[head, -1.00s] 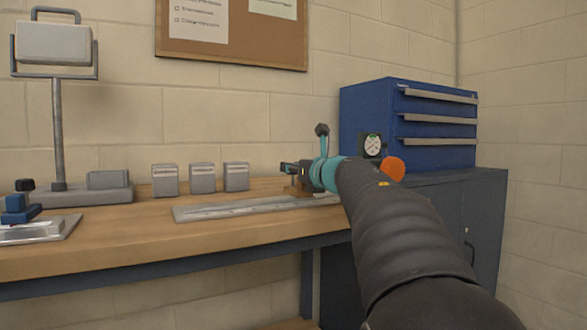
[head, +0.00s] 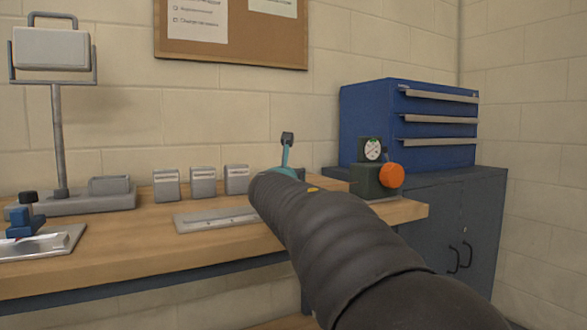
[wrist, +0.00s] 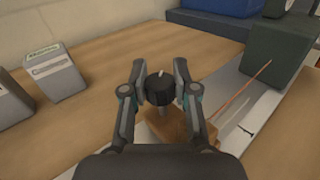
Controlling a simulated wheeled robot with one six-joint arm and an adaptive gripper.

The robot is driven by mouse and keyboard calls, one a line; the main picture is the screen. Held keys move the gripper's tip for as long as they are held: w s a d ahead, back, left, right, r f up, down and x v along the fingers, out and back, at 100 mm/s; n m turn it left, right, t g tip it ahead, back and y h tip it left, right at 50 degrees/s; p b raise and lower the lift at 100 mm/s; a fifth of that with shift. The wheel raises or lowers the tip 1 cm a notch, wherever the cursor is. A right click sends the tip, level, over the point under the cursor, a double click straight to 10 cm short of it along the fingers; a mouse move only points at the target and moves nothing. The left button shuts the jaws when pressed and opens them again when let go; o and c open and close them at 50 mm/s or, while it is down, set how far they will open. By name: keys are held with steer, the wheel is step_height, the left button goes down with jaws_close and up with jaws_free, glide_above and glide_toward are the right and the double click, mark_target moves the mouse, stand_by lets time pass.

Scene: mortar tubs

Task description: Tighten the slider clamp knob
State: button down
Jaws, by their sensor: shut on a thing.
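In the wrist view my gripper (wrist: 160,86) is shut on a black round knob (wrist: 160,92) with a small pale mark on top. One finger is on each side of the knob. Below the knob is a brown block, the slider (wrist: 177,128), on a pale metal rail (wrist: 240,100). A thin orange rod (wrist: 245,90) rises at a slant from the block's side. In the head view my arm hides the gripper, knob and slider; only the left part of the rail (head: 205,219) shows.
A dark green box (head: 370,181) with a dial and an orange knob (head: 391,176) stands at the bench's right end. Several grey blocks (head: 203,181) stand behind the rail. A blue clamp (head: 22,222) on a plate and a lamp (head: 58,140) are at the left.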

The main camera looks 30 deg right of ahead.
steer(key=m+g+h+p, duration=0.3)
steer(key=g+h, duration=0.1)
steer(key=shift+w+a+r+m, duration=0.15)
steer(key=shift+r+m, duration=0.15)
steer(key=shift+m, duration=0.1)
steer(key=m+g+h+p, duration=0.1)
steer(key=m+g+p, duration=0.1)
steer(key=g+p, duration=0.1)
steer(key=shift+h, duration=0.3)
steer(key=shift+f+m+g+h+p, duration=0.15)
steer(key=shift+m+g+h+p, duration=0.35)
steer(key=shift+m+g+p, duration=0.65)
steer(key=shift+f+g, duration=0.1)
steer(key=shift+g, duration=0.45)
steer(key=c, duration=0.9)
jaws_free()
steer(key=shift+o, duration=0.2)
steer(key=v, duration=1.2)
steer(key=shift+f, duration=0.15)
